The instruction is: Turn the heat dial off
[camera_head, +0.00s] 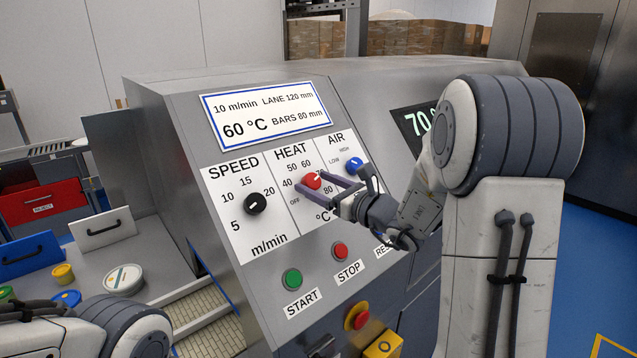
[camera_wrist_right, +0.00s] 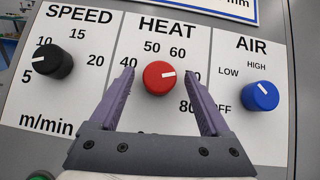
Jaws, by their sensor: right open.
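The red heat dial (camera_head: 312,180) sits under the HEAT label on the slanted control panel. In the right wrist view the heat dial (camera_wrist_right: 159,77) has its white mark pointing right, slightly upward, toward a number partly covered by my finger. My right gripper (camera_head: 323,189) is open at the heat dial. In the wrist view the right gripper (camera_wrist_right: 159,76) has one purple finger on each side of the dial, with gaps showing between fingers and dial. The OFF label (camera_head: 294,201) is lower left of the dial. My left gripper is not in view.
A black speed dial (camera_head: 256,203) is left of the heat dial, and a blue air dial (camera_head: 354,165) is right. Below are a green start button (camera_head: 293,279), a red stop button (camera_head: 340,250) and an emergency button (camera_head: 357,316). A display (camera_head: 416,124) reads 70, partly hidden.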

